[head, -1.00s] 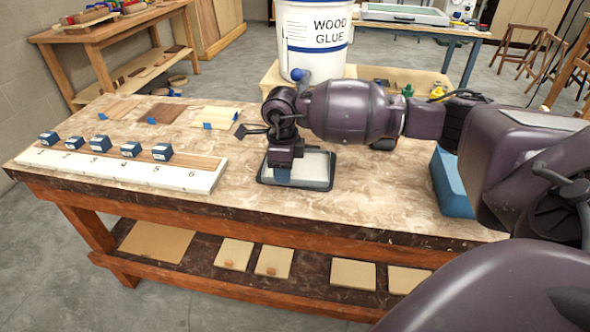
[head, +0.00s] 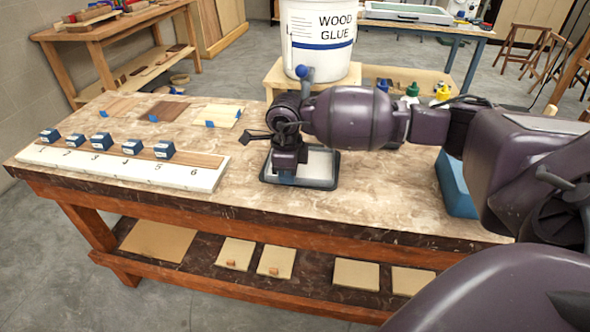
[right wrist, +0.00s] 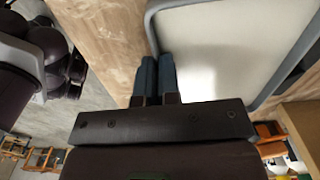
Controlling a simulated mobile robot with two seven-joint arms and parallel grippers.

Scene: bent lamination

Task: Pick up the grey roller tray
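The grey roller tray (head: 334,170) has a dark grey rim and a pale flat inside. It is on or just above the near workbench, right of the numbered board; I cannot tell if it is clear of the surface. It also fills the upper right of the right wrist view (right wrist: 228,45). My right gripper (head: 287,178) points down at the tray's left side. In the right wrist view its two blue fingers (right wrist: 156,65) are close together, one on each side of the rim, shut on it.
A white numbered board (head: 120,172) with several blue blocks lies at the bench's left. Wood samples (head: 166,111) lie behind it. A blue box (head: 455,185) is at the right end. A wood glue bucket (head: 320,45) stands behind the bench. The bench's front middle is clear.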

